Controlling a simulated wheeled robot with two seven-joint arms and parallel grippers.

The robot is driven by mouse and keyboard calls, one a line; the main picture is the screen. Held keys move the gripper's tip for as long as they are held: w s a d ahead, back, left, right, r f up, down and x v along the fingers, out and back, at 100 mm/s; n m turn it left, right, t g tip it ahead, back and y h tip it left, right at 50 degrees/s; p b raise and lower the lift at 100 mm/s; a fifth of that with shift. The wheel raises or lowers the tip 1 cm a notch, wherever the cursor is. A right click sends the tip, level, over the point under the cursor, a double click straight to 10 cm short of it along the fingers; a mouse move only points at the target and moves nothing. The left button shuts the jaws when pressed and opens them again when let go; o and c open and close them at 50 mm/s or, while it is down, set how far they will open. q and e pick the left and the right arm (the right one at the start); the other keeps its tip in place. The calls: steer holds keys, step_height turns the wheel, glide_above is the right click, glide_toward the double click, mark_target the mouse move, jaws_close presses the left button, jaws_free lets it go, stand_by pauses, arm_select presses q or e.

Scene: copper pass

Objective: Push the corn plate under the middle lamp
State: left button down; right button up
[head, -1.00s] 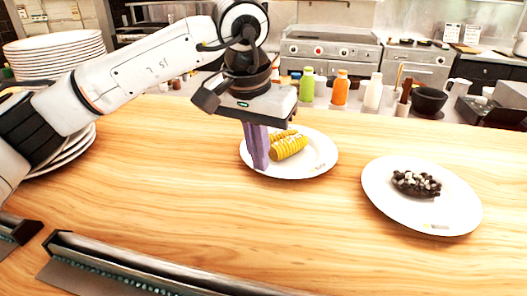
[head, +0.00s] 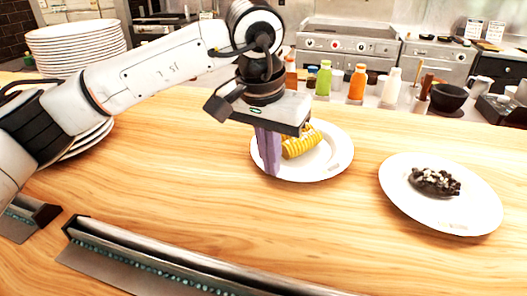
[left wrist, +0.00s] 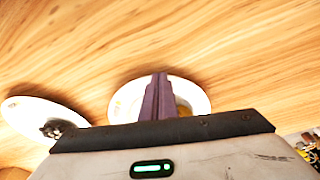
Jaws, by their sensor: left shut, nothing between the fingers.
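The corn plate (head: 325,165) is a white round plate with yellow corn (head: 301,143), on the wooden counter at centre. My left gripper (head: 270,174) is shut and empty, its purple fingers pointing down over the plate's left part. I cannot tell whether they touch the plate. In the left wrist view the fingers (left wrist: 158,78) overlap the corn plate (left wrist: 199,96) and hide part of it. Long metal fixtures with teal beads, seemingly lamps, show at the lower left (head: 25,217) and bottom (head: 180,265). I cannot tell which is the middle one. My right gripper is out of view.
A second white plate (head: 460,212) with dark food stands to the right. Stacked plates (head: 75,45) are at the left, behind my arm. Bottles (head: 357,83) and a dark bowl (head: 448,97) stand beyond the counter. Bare wood (head: 300,225) lies in front of the corn plate.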

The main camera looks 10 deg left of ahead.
arm_select(q)
steer(key=shift+s+a+f, duration=0.1)
steer(key=shift+s, duration=0.25)
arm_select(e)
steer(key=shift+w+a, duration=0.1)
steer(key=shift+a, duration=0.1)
arm_select(q)
steer(key=shift+d, duration=0.2)
